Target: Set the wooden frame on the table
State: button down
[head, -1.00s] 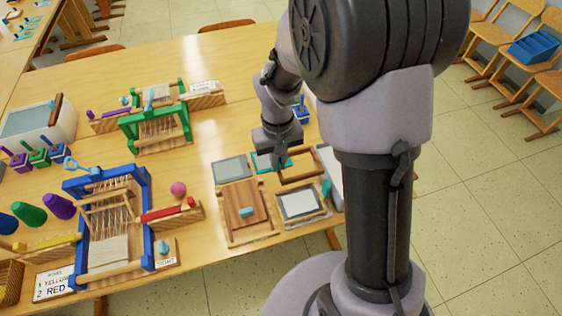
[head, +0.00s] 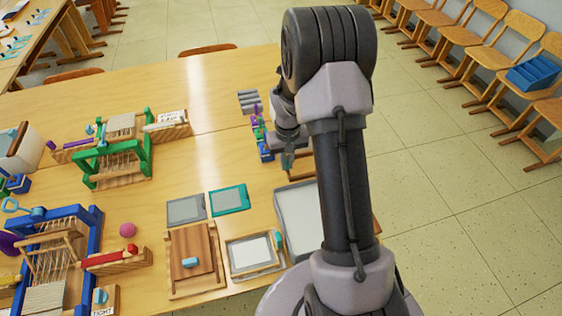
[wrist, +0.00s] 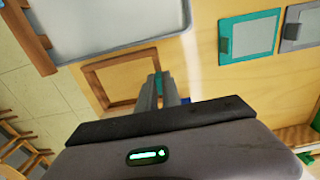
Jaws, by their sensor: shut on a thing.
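The wooden frame (wrist: 122,60) is a plain brown rectangle with an open middle. In the wrist view it lies beyond my fingers, with the table top (wrist: 205,85) showing through and beside it. My gripper (wrist: 158,88) is shut on the frame's near right side. In the head view my gripper (head: 287,162) is at the table's right end, and only part of the frame (head: 302,156) shows beside my arm. I cannot tell whether the frame touches the table.
A grey-white tray (head: 296,240) lies close to the frame at the table's right edge. A teal screen (head: 229,200), a grey screen (head: 186,209), a wooden board (head: 192,253) and a small framed screen (head: 250,255) lie left of it. The table's far middle (head: 200,90) is clear.

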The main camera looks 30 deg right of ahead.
aim_at(287, 173)
jog(key=shift+f+b, duration=1.6)
jog(key=shift+f, duration=0.7)
jog(key=shift+f, duration=0.15)
jog(key=shift+f+b, duration=0.4)
jog(key=shift+b, duration=0.05)
jog(key=shift+f, duration=0.1)
jog(key=shift+f+b, duration=0.45)
jog(key=shift+f, duration=0.05)
jog(key=shift+f+b, duration=0.35)
jog(key=shift+f, duration=0.1)
dwell(0.4)
jog(key=c, duration=1.5)
grip_release()
